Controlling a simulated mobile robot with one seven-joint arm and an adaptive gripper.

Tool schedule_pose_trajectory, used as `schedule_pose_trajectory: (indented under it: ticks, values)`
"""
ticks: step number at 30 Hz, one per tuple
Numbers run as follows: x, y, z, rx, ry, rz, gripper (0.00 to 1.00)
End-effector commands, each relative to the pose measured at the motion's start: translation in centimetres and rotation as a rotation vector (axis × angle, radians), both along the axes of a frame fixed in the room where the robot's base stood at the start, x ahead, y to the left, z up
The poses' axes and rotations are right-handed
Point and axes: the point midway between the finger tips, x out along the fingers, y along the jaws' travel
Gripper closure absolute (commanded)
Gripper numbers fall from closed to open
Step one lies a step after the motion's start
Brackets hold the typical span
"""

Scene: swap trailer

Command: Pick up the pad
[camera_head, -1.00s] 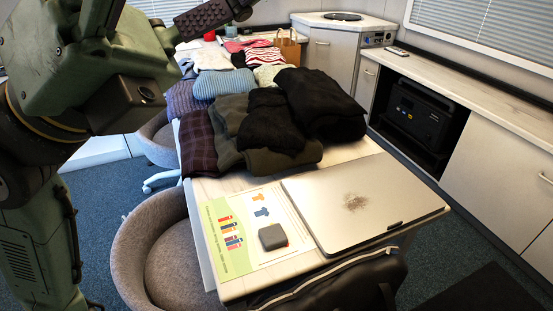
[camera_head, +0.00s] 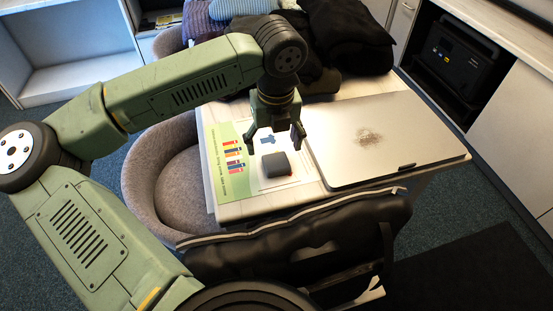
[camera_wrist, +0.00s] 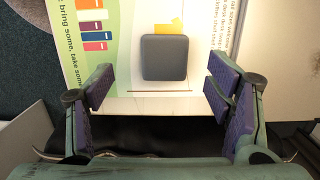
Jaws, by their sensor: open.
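The pad is a small dark grey rounded square (camera_head: 276,164) lying on a printed sheet near the front edge of the table. It also shows in the wrist view (camera_wrist: 165,57), just beyond the fingertips and roughly centred between them. My gripper (camera_head: 276,138) hangs above the table over the sheet, close to the pad. Its two fingers are spread wide with nothing between them. In the wrist view my gripper (camera_wrist: 161,90) shows purple finger pads on both sides. The pad appears apart from both fingers.
A printed sheet (camera_head: 228,150) lies under the pad. A closed silver laptop (camera_head: 385,145) lies just right of it. Folded dark clothes (camera_head: 345,40) are piled behind. A grey chair (camera_head: 190,185) stands left, and a black padded backrest (camera_head: 300,235) is in front of the table.

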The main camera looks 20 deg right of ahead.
Motion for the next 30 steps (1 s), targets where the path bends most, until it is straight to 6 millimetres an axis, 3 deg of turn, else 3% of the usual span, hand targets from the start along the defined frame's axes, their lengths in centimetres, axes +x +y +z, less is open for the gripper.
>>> schedule_pose_trajectory:
  ticks: [5, 15, 22, 30]
  values:
    - [-0.2, -0.2, -1.1, -0.003, 0.002, -0.002, 0.27]
    - [-0.2, -0.5, -5.5, -0.004, 0.001, -0.003, 0.27]
    - [-0.2, -0.5, -5.8, -0.003, -0.001, -0.003, 0.27]
    - [-0.2, -0.5, -5.8, -0.003, 0.0, -0.003, 0.44]
